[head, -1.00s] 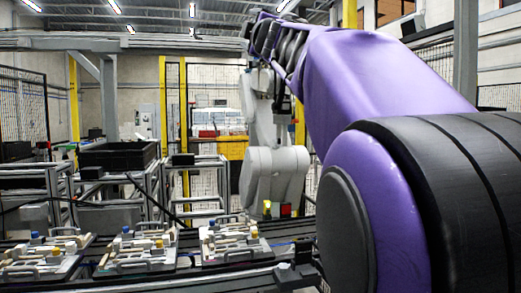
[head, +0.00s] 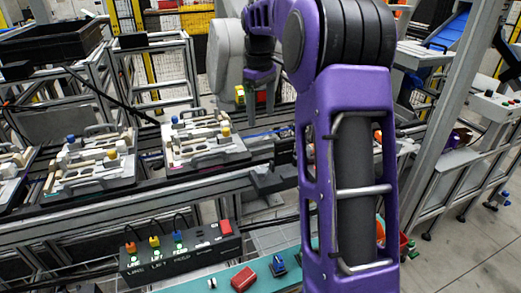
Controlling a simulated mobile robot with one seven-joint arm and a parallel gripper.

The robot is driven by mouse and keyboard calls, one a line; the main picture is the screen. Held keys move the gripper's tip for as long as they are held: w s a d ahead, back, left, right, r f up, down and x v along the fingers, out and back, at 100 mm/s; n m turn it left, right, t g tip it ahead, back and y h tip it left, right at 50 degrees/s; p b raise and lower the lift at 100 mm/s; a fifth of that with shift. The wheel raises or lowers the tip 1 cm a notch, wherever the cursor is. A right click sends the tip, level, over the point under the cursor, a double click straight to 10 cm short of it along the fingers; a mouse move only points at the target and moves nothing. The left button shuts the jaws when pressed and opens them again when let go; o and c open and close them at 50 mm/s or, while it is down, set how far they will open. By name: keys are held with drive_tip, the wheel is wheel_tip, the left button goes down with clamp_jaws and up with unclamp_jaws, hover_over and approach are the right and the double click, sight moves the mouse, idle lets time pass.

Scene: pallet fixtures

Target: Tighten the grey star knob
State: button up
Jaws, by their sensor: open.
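My gripper (head: 260,97) hangs from its purple wrist at the upper middle of the head view, fingers pointing down and apart, with nothing seen between them. It is to the right of the nearest pallet fixture (head: 206,157), which carries light blocks, handles, a blue cap and a yellow cap. A second pallet fixture (head: 92,184) sits to its left on the same line, and part of a third shows at the left edge. I cannot pick out a grey star knob; it may be too small or hidden behind my arm.
A black control box (head: 180,252) with orange, yellow and blue plugs stands in front of the conveyor. A red block (head: 243,278) and a blue part (head: 278,264) lie on a teal surface beside it. A black crate (head: 50,42) stands at back left. My arm blocks the centre right.

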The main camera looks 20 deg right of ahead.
sight(260, 169)
drive_tip(key=f+b, duration=0.1)
drive_tip(key=f, duration=1)
drive_tip(key=f+b, duration=0.1)
drive_tip(key=f, duration=0.5)
drive_tip(key=shift+s+a+f+b, duration=0.2)
drive_tip(key=shift+s+f+b, duration=0.1)
drive_tip(key=shift+f, duration=0.05)
clamp_jaws()
